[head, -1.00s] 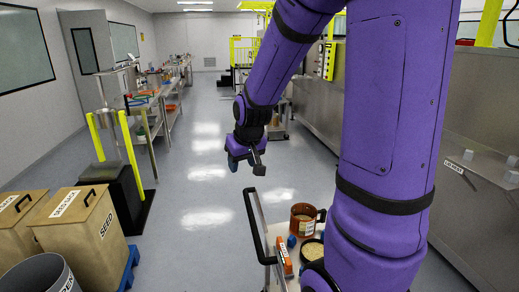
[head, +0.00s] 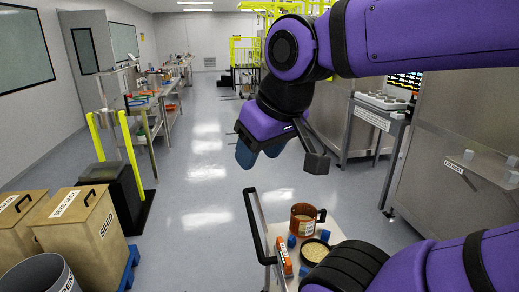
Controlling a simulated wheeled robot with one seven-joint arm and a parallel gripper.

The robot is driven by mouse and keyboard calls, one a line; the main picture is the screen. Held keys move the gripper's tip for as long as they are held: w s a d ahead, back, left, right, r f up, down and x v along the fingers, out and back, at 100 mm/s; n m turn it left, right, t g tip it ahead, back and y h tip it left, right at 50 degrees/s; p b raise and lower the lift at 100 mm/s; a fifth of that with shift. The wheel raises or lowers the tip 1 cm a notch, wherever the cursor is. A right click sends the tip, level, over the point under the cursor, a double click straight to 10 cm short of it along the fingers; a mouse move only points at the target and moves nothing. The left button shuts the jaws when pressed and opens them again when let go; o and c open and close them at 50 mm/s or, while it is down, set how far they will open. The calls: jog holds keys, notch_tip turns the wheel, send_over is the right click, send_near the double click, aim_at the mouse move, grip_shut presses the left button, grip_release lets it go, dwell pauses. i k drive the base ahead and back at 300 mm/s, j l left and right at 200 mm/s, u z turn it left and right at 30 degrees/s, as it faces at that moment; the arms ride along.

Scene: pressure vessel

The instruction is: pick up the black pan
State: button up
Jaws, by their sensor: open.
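The black pan (head: 303,246) is a round, dark-rimmed dish with pale, grain-like contents. It sits on the cart top at the bottom middle of the head view, and my own arm covers its lower right part.
A brown mug-like container (head: 303,219) stands just behind the pan. An orange tool-like item (head: 284,256) and small blue pieces lie beside it. The cart has a black handle (head: 256,228) on its left. Seed bins (head: 85,226) stand left; open floor lies between.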

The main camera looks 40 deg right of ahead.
aim_at(312, 251)
jog(key=k+j+z, duration=0.1)
jog(key=z, duration=1.45)
jog(key=k+l, duration=0.05)
